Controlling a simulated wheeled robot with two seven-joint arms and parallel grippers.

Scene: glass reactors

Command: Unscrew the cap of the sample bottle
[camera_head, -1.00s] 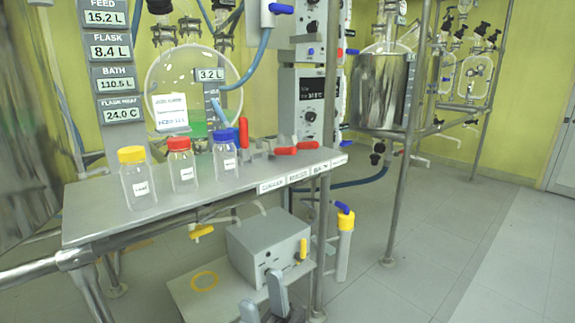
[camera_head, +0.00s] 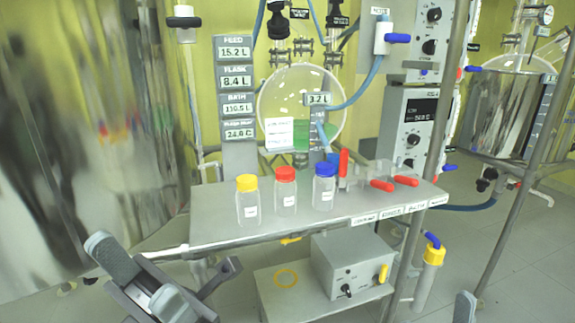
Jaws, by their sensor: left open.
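Three clear bottles with white labels stand upright on the grey bench: a yellow-capped bottle (camera_head: 248,208), a red-capped bottle (camera_head: 285,198) and a blue-capped bottle (camera_head: 324,193). All three caps are on. I cannot tell which one is the sample bottle, as the labels are too small to read. My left gripper (camera_head: 140,280) is at the lower left, open and empty, in front of the bench and apart from the bottles. A grey tip of my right gripper (camera_head: 465,307) shows at the bottom edge; the rest is out of view.
The steel bench (camera_head: 215,228) has red-handled valves (camera_head: 382,185) right of the bottles. A round glass flask (camera_head: 335,85) is behind them. A grey box (camera_head: 350,268) sits on a low shelf. A large shiny vessel (camera_head: 90,130) fills the left. The bench front is clear.

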